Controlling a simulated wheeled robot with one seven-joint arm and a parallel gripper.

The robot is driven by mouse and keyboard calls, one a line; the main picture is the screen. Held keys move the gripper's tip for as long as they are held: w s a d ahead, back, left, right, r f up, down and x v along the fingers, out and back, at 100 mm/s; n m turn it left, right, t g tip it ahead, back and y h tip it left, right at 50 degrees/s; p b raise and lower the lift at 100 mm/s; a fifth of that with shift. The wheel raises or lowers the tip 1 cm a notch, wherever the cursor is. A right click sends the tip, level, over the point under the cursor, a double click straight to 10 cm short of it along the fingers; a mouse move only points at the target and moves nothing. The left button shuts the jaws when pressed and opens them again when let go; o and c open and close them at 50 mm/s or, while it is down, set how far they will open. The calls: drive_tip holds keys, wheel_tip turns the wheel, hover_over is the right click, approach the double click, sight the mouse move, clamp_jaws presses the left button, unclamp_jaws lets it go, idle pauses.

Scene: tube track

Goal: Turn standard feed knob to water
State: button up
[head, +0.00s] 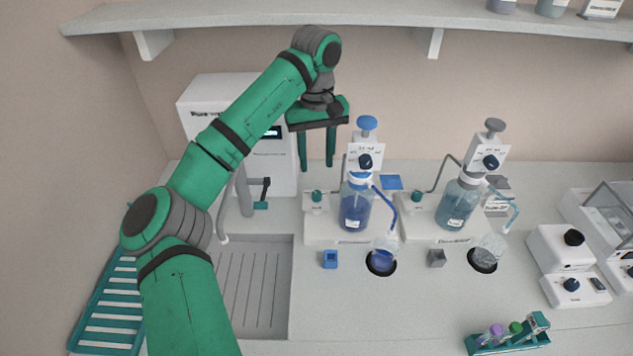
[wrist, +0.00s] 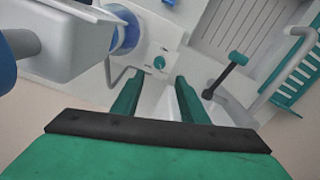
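My gripper (head: 317,163) points down with its two green fingers apart and nothing between them. In the head view it hangs above and behind a small teal knob (head: 316,195) on the left white station. That knob also shows in the wrist view (wrist: 159,62), just beyond the fingertips and not touched. The same station carries a blue bottle (head: 355,210) topped by a dispenser with a dark blue dial (head: 365,161). The right station has a matching teal knob (head: 416,196) and dial (head: 490,161). Labels are too small to read, so I cannot tell which knob is the standard feed.
A sink (head: 262,290) and faucet (head: 222,215) lie to the left, with a teal-handled lever (head: 265,192) nearby. A white machine (head: 230,110) stands behind. A blue-filled flask (head: 382,257) sits before the left station. A shelf (head: 390,14) runs overhead.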

sight(317, 194)
wheel_tip(317, 194, down, 9)
drive_tip(key=shift+r, duration=0.1)
drive_tip(key=shift+f, duration=0.8)
drive_tip(key=shift+d, duration=0.1)
drive_tip(key=shift+d, duration=0.1)
drive_tip(key=c, duration=0.4)
clamp_jaws()
